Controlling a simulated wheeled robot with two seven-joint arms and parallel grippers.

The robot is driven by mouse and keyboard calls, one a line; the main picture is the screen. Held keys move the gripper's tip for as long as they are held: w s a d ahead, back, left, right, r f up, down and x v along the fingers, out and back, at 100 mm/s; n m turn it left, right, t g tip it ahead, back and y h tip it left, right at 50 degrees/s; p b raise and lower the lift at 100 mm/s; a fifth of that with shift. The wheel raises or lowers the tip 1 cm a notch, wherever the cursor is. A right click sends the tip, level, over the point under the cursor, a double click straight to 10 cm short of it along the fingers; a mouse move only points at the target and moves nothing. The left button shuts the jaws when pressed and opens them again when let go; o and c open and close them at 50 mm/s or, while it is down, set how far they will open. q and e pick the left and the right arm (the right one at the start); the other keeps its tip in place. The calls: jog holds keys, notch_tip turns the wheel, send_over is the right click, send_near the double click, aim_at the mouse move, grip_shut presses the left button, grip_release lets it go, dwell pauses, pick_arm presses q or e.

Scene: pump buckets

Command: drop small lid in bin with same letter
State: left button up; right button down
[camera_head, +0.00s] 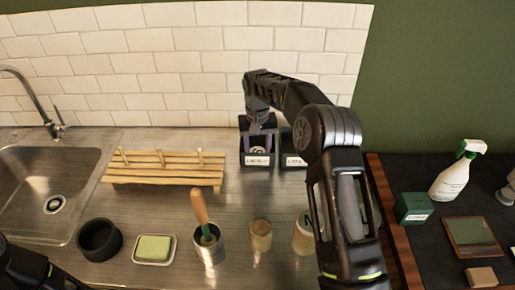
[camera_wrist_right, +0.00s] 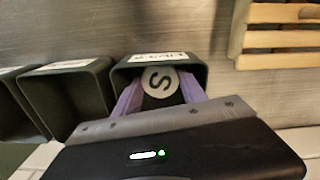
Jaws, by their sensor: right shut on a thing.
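A small round pale lid with a dark letter S (camera_wrist_right: 160,81) is held between the purple fingers of my right gripper (camera_head: 260,137). The right gripper is shut on it, and both are at the mouth of a dark bin (camera_head: 257,161). The lid sits within this bin's opening in the right wrist view, where the bin (camera_wrist_right: 199,70) has a white label on its rim side. The label's writing is too small to read. A second labelled dark bin (camera_head: 292,161) stands to the right in the head view, partly behind my arm. My left gripper is out of view.
A wooden slatted rack (camera_head: 165,170) stands left of the bins. A cup with a wooden-handled tool (camera_head: 209,244), jars (camera_head: 261,235), a soap dish (camera_head: 154,249) and a dark bowl (camera_head: 99,239) line the counter front. A sink (camera_head: 45,190) is at left.

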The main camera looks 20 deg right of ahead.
jog(key=shift+f, duration=0.55)
jog(key=c, duration=0.9)
grip_release()
jog(key=shift+r, duration=0.9)
notch_tip(320, 180, up, 7)
jog(key=shift+r+b, duration=0.1)
jog(key=shift+b, duration=0.45)
